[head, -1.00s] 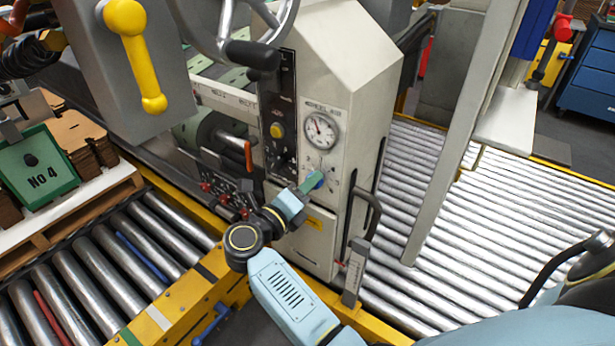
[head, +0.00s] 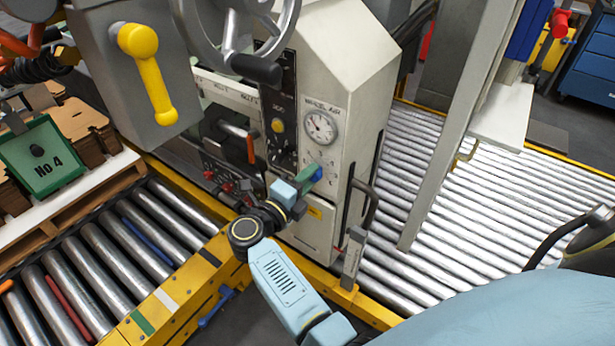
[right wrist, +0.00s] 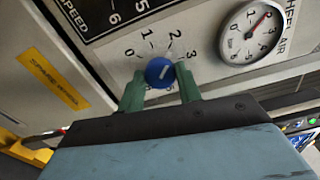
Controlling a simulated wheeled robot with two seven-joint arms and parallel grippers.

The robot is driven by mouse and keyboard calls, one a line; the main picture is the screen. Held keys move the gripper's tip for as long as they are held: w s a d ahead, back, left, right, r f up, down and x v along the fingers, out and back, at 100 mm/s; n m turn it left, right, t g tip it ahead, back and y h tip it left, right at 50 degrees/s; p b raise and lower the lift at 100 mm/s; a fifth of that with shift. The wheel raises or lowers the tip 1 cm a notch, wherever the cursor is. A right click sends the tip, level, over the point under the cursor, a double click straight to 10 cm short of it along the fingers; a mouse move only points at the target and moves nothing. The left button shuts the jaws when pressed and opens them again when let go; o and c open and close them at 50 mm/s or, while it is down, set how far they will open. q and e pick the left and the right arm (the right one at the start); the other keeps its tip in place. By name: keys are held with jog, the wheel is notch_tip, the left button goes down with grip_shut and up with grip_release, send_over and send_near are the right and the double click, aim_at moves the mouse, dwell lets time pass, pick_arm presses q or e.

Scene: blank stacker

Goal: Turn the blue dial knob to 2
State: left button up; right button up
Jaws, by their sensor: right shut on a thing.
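The blue dial knob (right wrist: 159,72) is on the beige machine panel, inside an arc of printed marks 0, 1, 2 and 3. Its pale pointer line slants to the upper right, seemingly between 2 and 3. In the head view the knob (head: 317,174) shows below the round gauge, partly covered by my fingers. My right gripper (head: 309,176) is shut on the knob. In the right wrist view its green fingers (right wrist: 160,86) stand on both sides of the knob. My left gripper is not in view.
A round pressure gauge (head: 320,127) sits above the knob. A dark handle (head: 363,200) sticks out to its right, and a handwheel (head: 235,30) hangs above. Roller conveyors lie on the left (head: 125,245) and right (head: 450,210). A yellow rail (head: 185,300) runs below my arm.

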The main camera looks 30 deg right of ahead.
jog(key=shift+f, duration=0.1)
jog(key=o, duration=1)
